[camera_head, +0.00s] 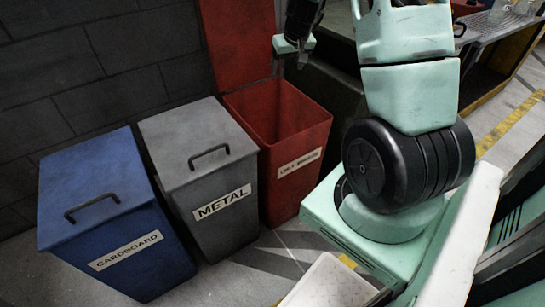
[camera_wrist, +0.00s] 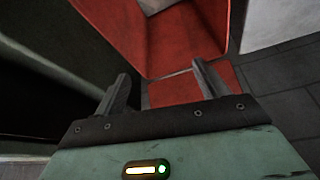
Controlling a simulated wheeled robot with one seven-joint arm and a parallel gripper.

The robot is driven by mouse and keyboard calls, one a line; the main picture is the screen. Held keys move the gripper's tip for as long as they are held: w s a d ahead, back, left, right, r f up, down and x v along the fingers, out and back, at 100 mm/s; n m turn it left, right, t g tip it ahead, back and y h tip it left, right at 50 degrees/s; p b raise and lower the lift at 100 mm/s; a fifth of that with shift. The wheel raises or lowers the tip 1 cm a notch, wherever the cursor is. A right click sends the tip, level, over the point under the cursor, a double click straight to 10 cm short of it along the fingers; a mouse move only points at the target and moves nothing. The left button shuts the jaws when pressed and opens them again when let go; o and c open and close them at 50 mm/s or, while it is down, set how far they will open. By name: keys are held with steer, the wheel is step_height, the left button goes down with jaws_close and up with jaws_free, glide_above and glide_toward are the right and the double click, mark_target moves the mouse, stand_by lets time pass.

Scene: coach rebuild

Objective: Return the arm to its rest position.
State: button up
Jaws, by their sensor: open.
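My gripper (camera_head: 300,55) is in the upper middle of the head view, above the open red bin (camera_head: 297,150). In the wrist view its two fingers (camera_wrist: 162,85) are spread apart with nothing between them. The red bin's inside (camera_wrist: 175,40) shows beyond the fingers. My mint-green arm rises at the right of the head view. Part of the arm between the shoulder and the gripper is out of the picture.
The red bin's lid (camera_head: 238,45) stands raised behind it. A closed grey METAL bin (camera_head: 205,165) and a closed blue CARDBOARD bin (camera_head: 112,215) stand to its left, against a dark block wall (camera_head: 100,65). A workbench (camera_head: 490,35) is at the upper right.

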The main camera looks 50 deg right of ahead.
steer(key=shift+v, duration=1.6)
